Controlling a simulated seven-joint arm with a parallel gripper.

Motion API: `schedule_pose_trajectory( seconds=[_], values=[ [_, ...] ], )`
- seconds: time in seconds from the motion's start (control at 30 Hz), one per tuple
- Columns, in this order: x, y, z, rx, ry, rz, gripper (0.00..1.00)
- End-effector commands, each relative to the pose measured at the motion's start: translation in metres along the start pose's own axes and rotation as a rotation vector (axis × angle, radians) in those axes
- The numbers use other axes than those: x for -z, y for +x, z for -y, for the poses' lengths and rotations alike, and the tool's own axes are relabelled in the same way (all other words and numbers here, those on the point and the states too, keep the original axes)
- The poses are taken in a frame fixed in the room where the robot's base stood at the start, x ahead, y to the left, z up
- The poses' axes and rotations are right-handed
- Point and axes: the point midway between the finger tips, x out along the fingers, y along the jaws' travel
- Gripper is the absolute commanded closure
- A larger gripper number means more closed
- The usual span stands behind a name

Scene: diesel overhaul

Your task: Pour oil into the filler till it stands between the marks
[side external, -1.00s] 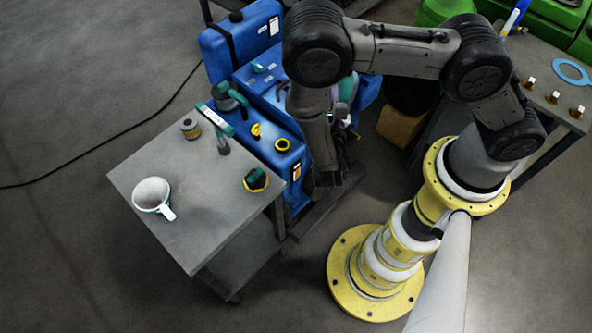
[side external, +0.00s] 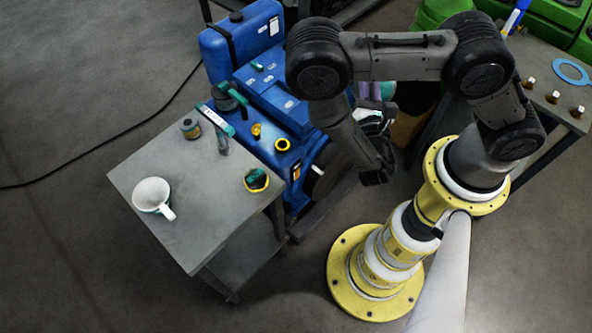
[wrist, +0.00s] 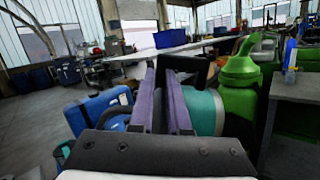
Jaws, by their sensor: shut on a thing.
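My gripper (wrist: 163,88) shows two purple fingers in the wrist view, shut on a teal oil container (wrist: 206,112); the grip point is mostly hidden. In the side view the container (side external: 387,90) is partly covered by my arm, right of the blue engine (side external: 268,83). The engine carries a yellow-rimmed round opening (side external: 283,145), which looks like the filler, and a small yellow handle (side external: 257,130), possibly the dipstick. My gripper is well clear of both. The oil level and marks cannot be seen.
A grey cart (side external: 185,225) stands left of the engine.

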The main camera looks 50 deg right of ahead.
Motion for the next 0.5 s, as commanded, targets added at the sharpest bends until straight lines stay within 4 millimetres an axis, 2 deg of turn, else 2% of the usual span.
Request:
schedule_pose_trajectory(
  seconds=[0.3, 0.5],
  values=[
    [0.000, 0.000, 0.002, 0.001, 0.007, 0.002, 1.00],
    [0.013, -0.003, 0.019, 0.032, 0.138, 0.001, 1.00]
  ],
)
